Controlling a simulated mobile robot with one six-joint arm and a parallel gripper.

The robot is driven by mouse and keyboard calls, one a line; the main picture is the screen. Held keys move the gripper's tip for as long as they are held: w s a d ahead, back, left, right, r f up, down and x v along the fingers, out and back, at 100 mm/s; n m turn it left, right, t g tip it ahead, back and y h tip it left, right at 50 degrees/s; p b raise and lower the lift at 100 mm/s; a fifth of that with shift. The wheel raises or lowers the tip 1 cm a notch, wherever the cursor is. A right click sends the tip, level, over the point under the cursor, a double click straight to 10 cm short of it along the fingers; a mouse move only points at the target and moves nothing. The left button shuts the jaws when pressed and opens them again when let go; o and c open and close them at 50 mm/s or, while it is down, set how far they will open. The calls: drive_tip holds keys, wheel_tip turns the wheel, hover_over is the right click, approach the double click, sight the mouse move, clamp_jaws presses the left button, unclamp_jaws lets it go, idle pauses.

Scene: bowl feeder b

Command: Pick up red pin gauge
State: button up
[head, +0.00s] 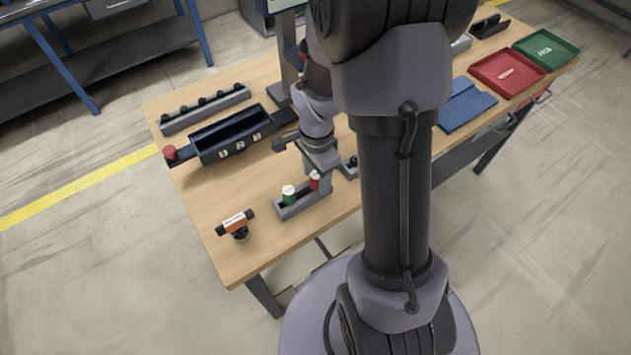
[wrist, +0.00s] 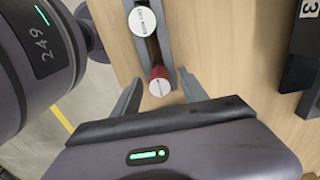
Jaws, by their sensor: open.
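The red pin gauge (head: 314,182) stands upright in a grey holder (head: 298,207) near the front edge of the table. In the wrist view, the red pin gauge (wrist: 159,82) shows its white labelled top and dark red side. A green pin gauge (head: 289,195) stands beside it in the same holder; its white top (wrist: 142,21) is at the top of the wrist view. My gripper (wrist: 158,93) is open, with one finger on each side of the red gauge. I see gaps between fingers and gauge. The gauge's lower end is hidden in the holder.
An orange-and-black device (head: 236,223) stands at the table's left front corner. A black numbered box (head: 228,140) and a grey rack (head: 205,109) lie farther back. Red (head: 507,72) and green (head: 546,48) trays and a blue item (head: 465,105) are at the right.

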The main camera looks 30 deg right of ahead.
drive_tip(key=shift+c, duration=0.4)
clamp_jaws()
drive_tip(key=shift+r, duration=0.15)
